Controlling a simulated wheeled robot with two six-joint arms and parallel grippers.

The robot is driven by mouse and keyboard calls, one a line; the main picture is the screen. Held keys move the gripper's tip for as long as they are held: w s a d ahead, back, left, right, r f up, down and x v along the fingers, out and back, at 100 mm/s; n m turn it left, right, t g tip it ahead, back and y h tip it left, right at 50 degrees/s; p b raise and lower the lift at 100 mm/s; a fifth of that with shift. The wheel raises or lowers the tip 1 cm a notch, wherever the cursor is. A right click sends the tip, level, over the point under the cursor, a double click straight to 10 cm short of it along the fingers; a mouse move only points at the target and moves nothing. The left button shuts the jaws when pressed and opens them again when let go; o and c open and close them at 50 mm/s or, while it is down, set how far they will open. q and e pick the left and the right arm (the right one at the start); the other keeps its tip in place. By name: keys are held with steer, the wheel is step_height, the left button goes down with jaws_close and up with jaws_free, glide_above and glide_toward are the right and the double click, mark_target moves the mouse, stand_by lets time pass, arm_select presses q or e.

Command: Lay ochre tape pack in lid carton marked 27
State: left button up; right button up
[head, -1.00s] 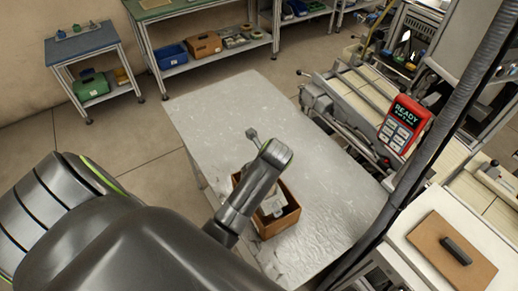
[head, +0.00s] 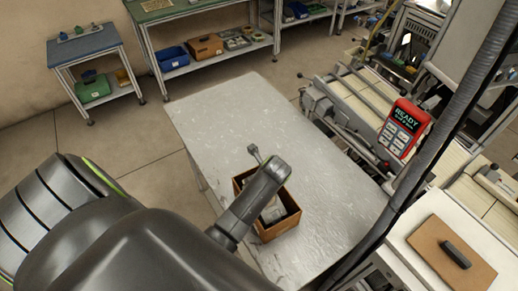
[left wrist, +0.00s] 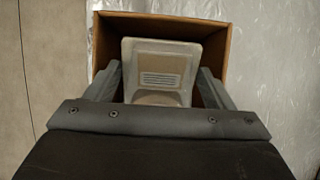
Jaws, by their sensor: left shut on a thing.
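A brown open-topped carton (head: 284,229) stands on the silver table and also shows in the left wrist view (left wrist: 165,23). I see no number on it. My left gripper (left wrist: 158,74) reaches down into the carton, a finger on each side of a pale beige pack with a tan centre (left wrist: 161,62), and is shut on it. The pack's colour reads as dull tan, and its lower part is hidden behind the gripper body. Whether it touches the carton floor I cannot tell. In the head view my arm covers part of the carton. My right gripper is not in view.
The silver table (head: 230,110) is clear around the carton. A red panel reading READY (head: 404,128) stands at the right beside conveyor rails. A brown board with a black handle (head: 452,254) lies at lower right. Shelves with bins stand at the back.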

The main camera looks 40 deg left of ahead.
arm_select(q)
steer(key=o, duration=0.8)
steer(key=shift+r, duration=0.2)
steer(key=shift+b+v, duration=0.65)
steer(key=shift+v, duration=5.65)
steer(key=shift+a, duration=0.15)
